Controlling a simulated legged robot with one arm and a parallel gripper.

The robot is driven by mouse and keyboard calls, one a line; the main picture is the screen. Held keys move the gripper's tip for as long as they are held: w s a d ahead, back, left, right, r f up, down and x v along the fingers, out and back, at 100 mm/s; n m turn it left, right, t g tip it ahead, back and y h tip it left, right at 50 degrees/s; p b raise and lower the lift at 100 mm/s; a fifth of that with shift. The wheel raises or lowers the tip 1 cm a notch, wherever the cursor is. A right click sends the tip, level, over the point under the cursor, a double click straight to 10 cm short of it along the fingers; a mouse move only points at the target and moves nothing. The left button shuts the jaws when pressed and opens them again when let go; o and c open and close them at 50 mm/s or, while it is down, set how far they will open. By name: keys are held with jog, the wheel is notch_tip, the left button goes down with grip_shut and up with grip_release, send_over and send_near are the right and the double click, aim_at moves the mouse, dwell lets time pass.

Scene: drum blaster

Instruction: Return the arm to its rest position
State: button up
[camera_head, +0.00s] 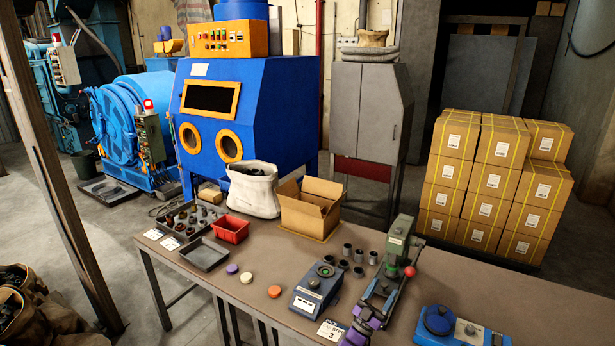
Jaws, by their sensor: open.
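A workbench (215,290) stands in front of me. A bench device with a green head (397,243), a red knob and a long grey base stands near its front right. A blue device (438,319) at the bottom right is partly cut off by the frame.
The bench also bears a red bin (231,230), a grey tray (204,256), an open carton (310,208), a white sack (253,190) and coloured discs (274,291). A post (55,170) stands at left. Blue machines stand behind, stacked cartons (490,185) at right.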

jog(key=w+a+r+n+g+y, duration=0.1)
jog(key=w+a+r+n+y, duration=0.2)
jog(key=w+y, duration=0.4)
jog(key=w+a+r+y, duration=0.3)
jog(key=w+a+y, duration=0.2)
jog(key=w+y, duration=0.1)
jog(key=s+a+r+n+g+y, duration=0.5)
jog(key=s+a+r+y, duration=0.4)
jog(key=s+a, duration=0.3)
jog(key=s+a+r+n+g+y, duration=0.1)
jog(key=s+r+g, duration=0.15)
jog(key=s, duration=0.85)
jog(key=s+a+r+n+g+y, duration=0.1)
jog(key=s+n+g, duration=0.15)
jog(key=s, duration=0.75)
jog(key=s+d+g+h, duration=0.1)
jog(key=s+d+g, duration=0.1)
jog(key=s, duration=0.9)
jog(key=s+d+g+h, duration=0.1)
jog(key=s+d+g, duration=0.2)
jog(key=s, duration=0.9)
jog(key=s+d+g, duration=0.3)
jog(key=s, duration=0.9)
jog(key=shift+h, duration=0.4)
jog(key=shift+w+m, duration=0.1)
jog(key=shift+m, duration=0.15)
jog(key=shift+c, duration=0.2)
